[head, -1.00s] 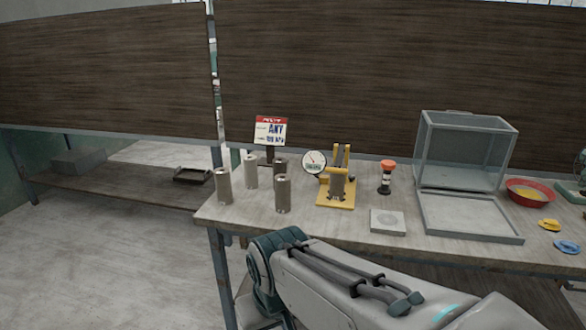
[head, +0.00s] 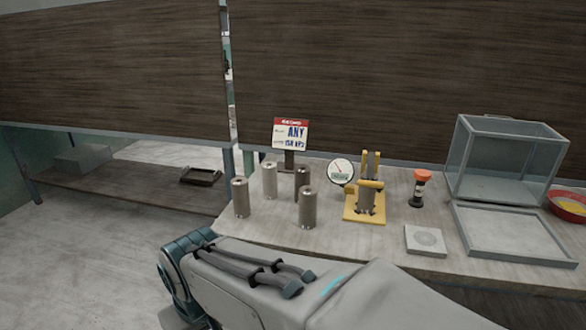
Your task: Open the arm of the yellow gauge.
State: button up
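The yellow gauge (head: 352,216) stands on the table in the head view, right of the grey cylinders. It has a yellow base and a yellow upright frame, with a round white dial (head: 341,172) on its left. A grey cylinder (head: 366,201) stands in it. A yellow bar (head: 370,184) lies across the top of this cylinder, in front of the upright posts. My arm crosses the lower part of the view, in front of the table. My gripper is not in view.
Several grey cylinders (head: 307,208) stand left of the gauge, before a sign (head: 291,134). An orange-topped timer (head: 420,188), a flat grey plate (head: 425,240), a clear case (head: 510,160), a grey tray (head: 515,262) and a red bowl (head: 567,204) are to the right.

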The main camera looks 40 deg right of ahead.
aim_at(370, 182)
jog(key=z, duration=0.25)
jog(key=i, duration=0.55)
jog(key=z, duration=0.85)
jog(key=i, duration=0.35)
jog(key=z, duration=0.4)
